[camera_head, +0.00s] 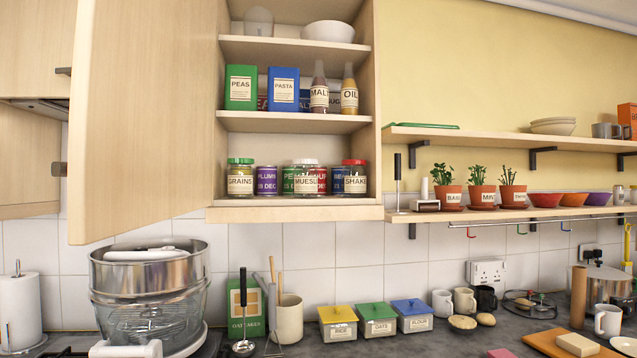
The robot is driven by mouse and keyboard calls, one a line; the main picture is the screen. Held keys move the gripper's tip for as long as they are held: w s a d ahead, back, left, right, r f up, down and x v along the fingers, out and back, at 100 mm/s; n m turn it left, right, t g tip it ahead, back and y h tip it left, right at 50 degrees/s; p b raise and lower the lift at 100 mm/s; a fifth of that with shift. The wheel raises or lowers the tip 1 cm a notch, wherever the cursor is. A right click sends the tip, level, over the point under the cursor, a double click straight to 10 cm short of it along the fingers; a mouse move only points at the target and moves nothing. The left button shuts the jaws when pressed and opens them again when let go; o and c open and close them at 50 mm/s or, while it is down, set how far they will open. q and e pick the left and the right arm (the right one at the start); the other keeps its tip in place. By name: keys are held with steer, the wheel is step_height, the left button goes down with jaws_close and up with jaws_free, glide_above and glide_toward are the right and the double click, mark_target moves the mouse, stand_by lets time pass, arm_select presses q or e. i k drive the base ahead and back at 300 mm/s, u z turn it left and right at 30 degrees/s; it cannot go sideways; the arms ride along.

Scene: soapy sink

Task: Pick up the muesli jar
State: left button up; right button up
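The muesli jar (305,182) stands upright on the lowest shelf of the open wall cabinet (290,213). It is a clear jar with a pale lid and a cream label reading MUESLI. Tins stand close around it: a green one (287,180) to its left, and a red one (321,176) and a blue one (337,178) to its right, partly hidden by the jars in front. The grains jar (240,180) with a green lid is at the shelf's left end. A red-lidded jar labelled SHAKE (355,180) is at its right end. Neither of my grippers shows.
The cabinet door (145,120) stands open on the left. Boxes and bottles fill the middle shelf (295,121). Open shelves with potted herbs (447,192) are to the right. Below are a steamer (150,290), canisters (379,318) and mugs on the counter.

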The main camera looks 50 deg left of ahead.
mark_target(305, 177)
steer(key=u, duration=0.4)
steer(key=i, duration=0.95)
steer(key=u, duration=0.6)
